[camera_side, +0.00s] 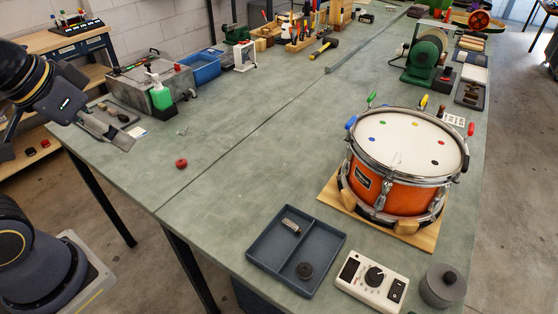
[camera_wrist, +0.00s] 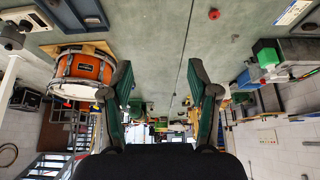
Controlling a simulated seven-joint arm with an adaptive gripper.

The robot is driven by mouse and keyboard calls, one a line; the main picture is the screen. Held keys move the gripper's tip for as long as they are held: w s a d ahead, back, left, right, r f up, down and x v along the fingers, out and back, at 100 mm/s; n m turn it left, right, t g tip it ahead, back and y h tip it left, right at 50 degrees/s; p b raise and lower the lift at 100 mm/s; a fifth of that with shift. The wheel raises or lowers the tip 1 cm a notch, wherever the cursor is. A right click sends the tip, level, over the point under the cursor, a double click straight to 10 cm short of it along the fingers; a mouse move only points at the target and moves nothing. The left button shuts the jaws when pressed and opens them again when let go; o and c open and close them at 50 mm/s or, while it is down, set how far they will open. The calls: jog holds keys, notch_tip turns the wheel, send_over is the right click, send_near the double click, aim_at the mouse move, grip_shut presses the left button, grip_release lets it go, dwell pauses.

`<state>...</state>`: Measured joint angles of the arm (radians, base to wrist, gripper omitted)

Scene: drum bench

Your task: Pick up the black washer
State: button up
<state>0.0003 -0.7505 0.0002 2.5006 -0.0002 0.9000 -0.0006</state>
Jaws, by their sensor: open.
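A small dark round piece, which looks like the black washer (camera_side: 304,270), lies in the front compartment of the divided blue-grey tray (camera_side: 263,262). A short metal piece (camera_side: 290,225) lies in the other compartment. My gripper (camera_side: 122,141) is at the far left in the side view, above the bench's left edge and well away from the tray. In the wrist view the two fingers of my gripper (camera_wrist: 160,65) are spread apart with nothing between them. The tray (camera_wrist: 82,14) is at the upper left there; the washer is too small to make out surely.
An orange drum (camera_side: 395,170) stands on a wooden board right of the tray. A red knob-like piece (camera_side: 181,163) lies near the left edge. The middle of the bench is mostly clear.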

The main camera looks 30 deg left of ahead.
dwell(0.4)
jog(key=c, duration=0.3)
jog(key=shift+c, duration=0.2)
